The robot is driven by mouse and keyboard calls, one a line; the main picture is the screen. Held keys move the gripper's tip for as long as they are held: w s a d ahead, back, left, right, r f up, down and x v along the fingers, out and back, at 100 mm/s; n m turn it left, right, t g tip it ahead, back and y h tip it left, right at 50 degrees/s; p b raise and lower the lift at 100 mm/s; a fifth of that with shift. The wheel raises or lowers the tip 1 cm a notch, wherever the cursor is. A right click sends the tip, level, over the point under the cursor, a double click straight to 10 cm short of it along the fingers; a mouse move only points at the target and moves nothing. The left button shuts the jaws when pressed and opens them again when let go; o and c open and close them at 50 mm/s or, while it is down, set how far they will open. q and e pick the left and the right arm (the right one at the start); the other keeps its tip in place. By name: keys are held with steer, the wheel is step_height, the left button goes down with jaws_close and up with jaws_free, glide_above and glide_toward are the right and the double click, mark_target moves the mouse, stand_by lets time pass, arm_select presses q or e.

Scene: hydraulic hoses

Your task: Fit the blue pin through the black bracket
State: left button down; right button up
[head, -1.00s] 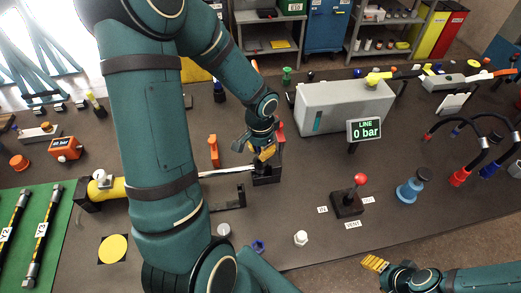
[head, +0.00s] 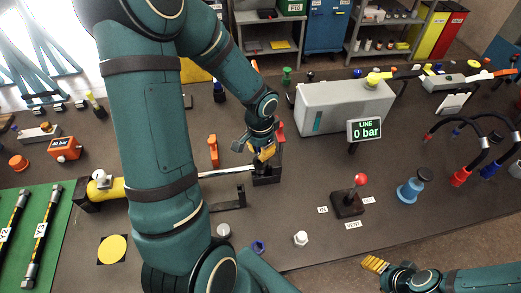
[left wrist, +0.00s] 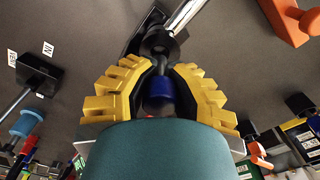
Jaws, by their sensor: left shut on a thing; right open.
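My left gripper (head: 263,153) is above the black bracket (head: 267,175) in the head view. In the left wrist view, its yellow fingers (left wrist: 158,92) are shut on the blue pin (left wrist: 158,88), whose blue part shows between them. A dark rod end with a metal rod (left wrist: 183,17) lies just beyond the fingers, at the bracket (left wrist: 136,40). The fingers hide the pin's lower end, so I cannot tell whether it is in the bracket's hole. My right gripper (head: 375,264) is open and empty at the bottom right, off the table's front edge.
A yellow cylinder (head: 112,190) lies left of the bracket, partly behind my left arm. An orange part (head: 213,152) stands beside the rod. A grey box (head: 340,103), a display reading 0 bar (head: 366,131) and a red-knobbed lever (head: 349,200) stand to the right.

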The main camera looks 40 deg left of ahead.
arm_select(q)
steer(key=shift+f+b, duration=1.6)
steer(key=shift+f, duration=0.25)
steer(key=c, duration=0.9)
jaws_free()
steer(key=shift+r, duration=0.1)
step_height(320, 180, up, 12)
steer(key=shift+s+f, duration=0.1)
steer(key=shift+s, duration=0.05)
